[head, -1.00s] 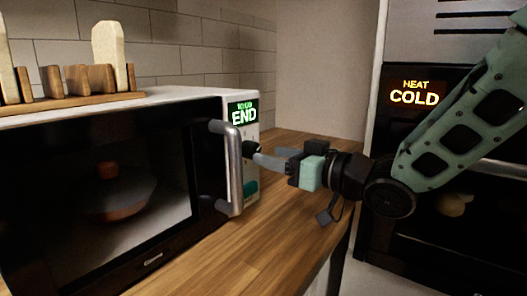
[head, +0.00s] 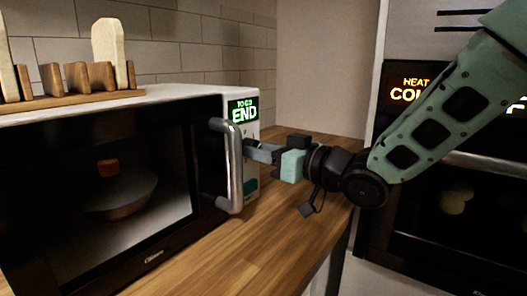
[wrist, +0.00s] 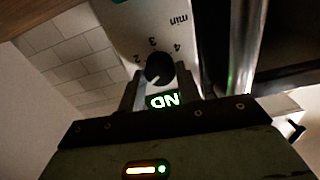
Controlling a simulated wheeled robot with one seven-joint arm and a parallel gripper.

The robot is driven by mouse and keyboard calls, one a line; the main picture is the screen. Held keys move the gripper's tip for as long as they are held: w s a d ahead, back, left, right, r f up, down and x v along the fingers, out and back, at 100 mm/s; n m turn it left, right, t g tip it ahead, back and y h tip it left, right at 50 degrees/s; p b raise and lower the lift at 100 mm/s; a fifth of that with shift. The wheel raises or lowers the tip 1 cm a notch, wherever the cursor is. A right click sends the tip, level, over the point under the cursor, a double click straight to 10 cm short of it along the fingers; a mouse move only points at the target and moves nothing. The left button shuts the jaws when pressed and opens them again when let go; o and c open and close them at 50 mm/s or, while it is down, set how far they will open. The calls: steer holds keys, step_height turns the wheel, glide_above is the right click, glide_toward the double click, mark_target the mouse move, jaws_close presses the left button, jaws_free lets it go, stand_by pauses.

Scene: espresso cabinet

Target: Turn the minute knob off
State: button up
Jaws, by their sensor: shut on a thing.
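The black minute knob (wrist: 158,69) is on the microwave's white front panel, with printed numbers and "min" beside it in the wrist view. A white mark shows on the knob. My gripper (wrist: 160,82) is shut on the knob, with one finger on each side of it. In the head view my gripper (head: 250,149) reaches the panel from the right, just behind the door handle, and its fingers hide most of the knob. The microwave's green display (head: 243,111) reads "TO GO END".
The silver door handle (head: 231,175) stands close to my fingers on the left. The microwave door (head: 60,250) is shut, with a bowl (head: 120,195) inside. A wooden rack (head: 75,98) stands on top. The wooden counter (head: 270,240) in front is bare. An oven is at right.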

steer(key=shift+f+b, duration=0.1)
steer(key=shift+b, duration=0.25)
steer(key=n+b, duration=1.1)
steer(key=shift+n+b, duration=0.3)
steer(key=shift+b, duration=0.05)
steer(key=o, duration=1)
